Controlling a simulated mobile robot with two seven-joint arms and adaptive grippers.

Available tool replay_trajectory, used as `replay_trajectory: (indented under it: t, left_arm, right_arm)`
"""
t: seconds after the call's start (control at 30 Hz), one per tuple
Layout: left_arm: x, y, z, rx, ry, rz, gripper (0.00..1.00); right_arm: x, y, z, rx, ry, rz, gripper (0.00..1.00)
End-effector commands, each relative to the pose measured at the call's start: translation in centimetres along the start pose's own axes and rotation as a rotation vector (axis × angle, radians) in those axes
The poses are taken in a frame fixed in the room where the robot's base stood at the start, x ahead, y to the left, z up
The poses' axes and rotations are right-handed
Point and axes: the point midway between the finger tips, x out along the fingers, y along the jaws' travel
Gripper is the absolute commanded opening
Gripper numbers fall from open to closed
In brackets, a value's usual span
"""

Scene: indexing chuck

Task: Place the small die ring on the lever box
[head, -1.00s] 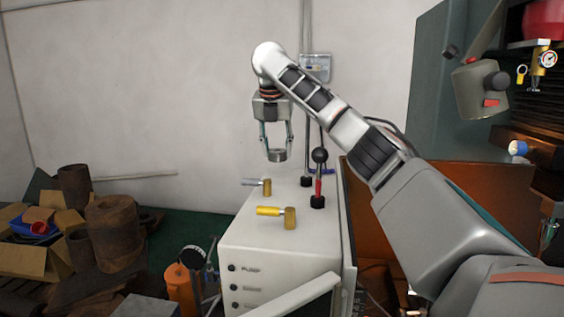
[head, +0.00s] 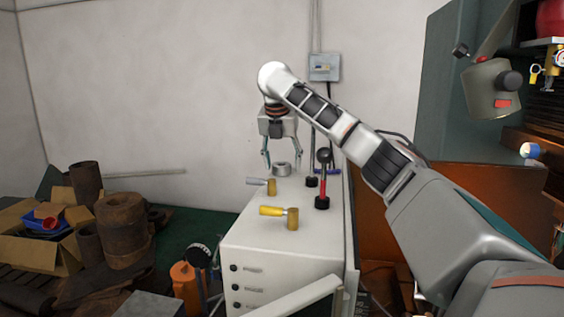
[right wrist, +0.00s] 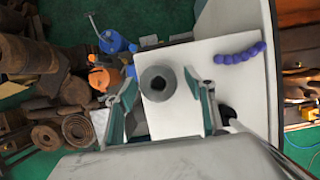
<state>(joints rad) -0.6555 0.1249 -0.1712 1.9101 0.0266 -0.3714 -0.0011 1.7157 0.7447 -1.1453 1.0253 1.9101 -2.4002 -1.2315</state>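The small die ring (head: 281,170), a short grey metal ring with a centre hole, rests on the white top of the lever box (head: 255,235) near its back. It also shows in the right wrist view (right wrist: 157,83). My right gripper (head: 282,164) is above and around the ring. Its fingers are spread wide, and in the right wrist view (right wrist: 160,88) a gap shows on both sides of the ring. My left gripper is not in view.
A black-knobbed lever (head: 323,180) stands right of the ring. A purple curved piece (right wrist: 240,54) lies near the box edge. Rusty cylinders (head: 122,222) stand at left.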

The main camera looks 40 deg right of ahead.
Motion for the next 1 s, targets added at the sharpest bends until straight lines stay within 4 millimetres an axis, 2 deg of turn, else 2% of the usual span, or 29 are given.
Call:
replay_trajectory:
  t: [0.23,0.37,0.47,0.8,1.0]
  left_arm:
    - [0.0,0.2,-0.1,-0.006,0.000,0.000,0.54]
    - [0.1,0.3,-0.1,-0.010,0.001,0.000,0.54]
    - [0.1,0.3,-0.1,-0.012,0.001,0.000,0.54]
    - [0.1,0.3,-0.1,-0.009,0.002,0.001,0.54]
    - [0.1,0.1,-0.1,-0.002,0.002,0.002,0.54]
  right_arm:
    - [-0.1,0.0,0.0,0.000,0.000,0.001,0.54]
    - [-0.8,0.1,0.2,0.000,-0.001,0.002,0.54]
    - [-2.1,0.1,0.2,-0.001,-0.002,0.003,0.54]
    - [-9.1,0.0,0.2,0.000,-0.004,0.002,0.54]
    - [-11.6,0.0,0.2,0.001,-0.001,0.001,0.54]
